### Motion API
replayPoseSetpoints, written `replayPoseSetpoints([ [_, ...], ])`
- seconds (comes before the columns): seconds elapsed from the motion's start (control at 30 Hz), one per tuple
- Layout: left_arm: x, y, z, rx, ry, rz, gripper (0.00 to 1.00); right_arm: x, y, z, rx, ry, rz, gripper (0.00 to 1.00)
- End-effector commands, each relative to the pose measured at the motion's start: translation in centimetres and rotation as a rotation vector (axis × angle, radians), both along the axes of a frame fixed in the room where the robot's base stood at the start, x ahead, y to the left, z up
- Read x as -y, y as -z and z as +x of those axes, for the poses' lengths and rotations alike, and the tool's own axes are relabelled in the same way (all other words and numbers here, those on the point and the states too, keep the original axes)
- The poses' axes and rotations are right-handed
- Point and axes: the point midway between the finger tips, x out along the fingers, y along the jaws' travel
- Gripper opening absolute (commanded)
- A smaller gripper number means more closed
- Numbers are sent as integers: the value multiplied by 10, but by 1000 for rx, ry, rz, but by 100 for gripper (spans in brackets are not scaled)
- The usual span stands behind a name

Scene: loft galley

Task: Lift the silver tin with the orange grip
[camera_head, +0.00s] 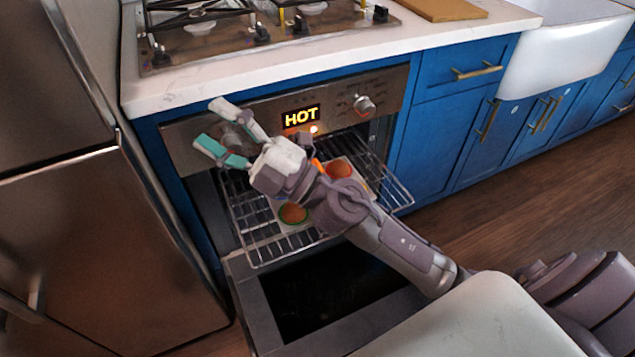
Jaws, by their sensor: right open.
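The silver tin (359,177) sits on the pulled-out oven rack, with round orange-brown baked items in it. My right arm crosses over its middle and hides much of it. A small orange patch (318,164) shows beside my wrist; I cannot tell for certain that it is the tin's grip. My right gripper (210,123) is open and empty, its fingers spread to the left, in front of the oven's control panel. It is apart from the tin, up and to the left of it. My left gripper is not in view.
The oven door (335,290) hangs open below the wire rack (258,240). The panel display (301,116) reads HOT. The stove counter (290,62) is above. A steel fridge (100,240) stands close on the left, blue cabinets (440,130) on the right.

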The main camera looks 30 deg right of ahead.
Motion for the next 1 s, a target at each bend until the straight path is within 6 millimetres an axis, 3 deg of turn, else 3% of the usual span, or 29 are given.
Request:
replayPoseSetpoints([
  [0.07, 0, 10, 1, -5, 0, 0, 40, -31, 3, -10, 119, -126, -222, 60],
  [0.13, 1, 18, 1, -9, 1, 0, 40, -50, 22, -17, 187, -226, -438, 60],
  [0.2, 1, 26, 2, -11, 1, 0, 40, -58, 49, -17, 222, -309, -669, 60],
  [0.27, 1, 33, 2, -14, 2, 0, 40, -53, 75, -13, 223, -361, -874, 60],
  [0.37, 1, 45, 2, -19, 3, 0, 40, -20, 119, 6, 162, -406, -1223, 60],
  [0.5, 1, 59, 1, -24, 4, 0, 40, 63, 153, 38, -38, -370, -1657, 60],
  [0.6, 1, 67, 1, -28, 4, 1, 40, 124, 156, 52, -211, -304, -1873, 60],
  [0.7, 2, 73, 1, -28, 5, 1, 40, 167, 150, 57, -351, -240, -2000, 60],
  [0.83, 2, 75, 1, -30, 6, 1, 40, 194, 147, 59, -448, -197, -2068, 60],
  [1.0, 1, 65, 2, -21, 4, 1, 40, 198, 170, 67, -463, -197, -2075, 60],
])
